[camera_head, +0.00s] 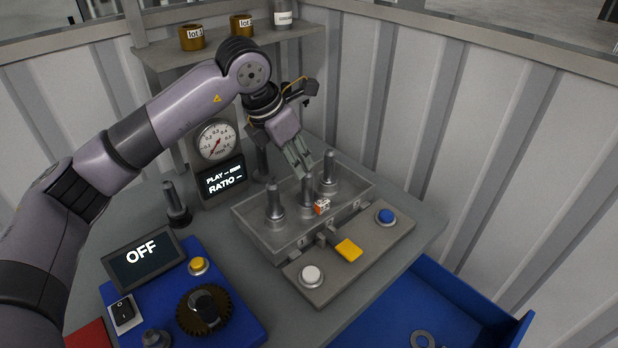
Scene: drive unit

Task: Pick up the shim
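My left gripper (304,168) points down over the back part of a clear-walled tray (285,247), close to the upright metal posts in it. Its fingers look close together, but from this angle I cannot tell whether they are open or shut, and I see nothing clearly held between them. No part is plainly recognisable as the shim. A small orange-and-white piece (322,206) sits by the middle post, and a ring-shaped washer (422,339) lies in the blue bin at the lower right. My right gripper is not in view.
A grey panel in front of the tray has a white button (311,275), a yellow square (348,250) and a blue button (386,216). A dial gauge (216,140) stands behind left. A blue fixture with a gear (187,313) is at the lower left. The blue bin (460,287) is lower right.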

